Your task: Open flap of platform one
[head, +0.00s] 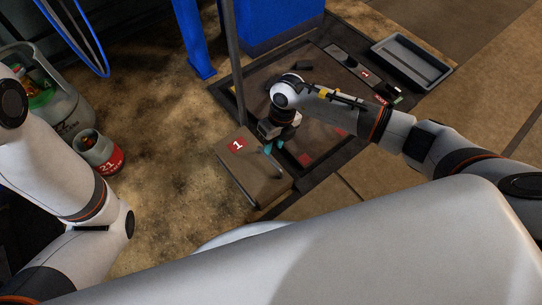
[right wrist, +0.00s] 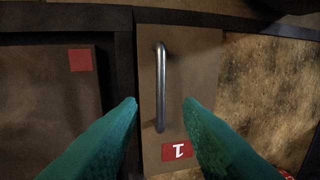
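The flap of platform one (head: 232,166) is a brown panel with a red "1" label (head: 239,145) and a metal handle (head: 272,163), at the near-left corner of the platform (head: 310,155). In the right wrist view the flap (right wrist: 205,60) shows its bar handle (right wrist: 160,85) upright in the picture and the label upside down. My right gripper (head: 275,146) is beside the flap's handle end. In the wrist view its teal fingers (right wrist: 160,108) are apart, with the handle's lower end between them in the picture and nothing gripped. The left gripper is out of view.
A second "1" label (head: 366,73) and a grey tray (head: 411,62) are at the platform's far end. A blue post (head: 192,40) and thin pole (head: 232,60) stand behind. Dirt floor lies left of the flap.

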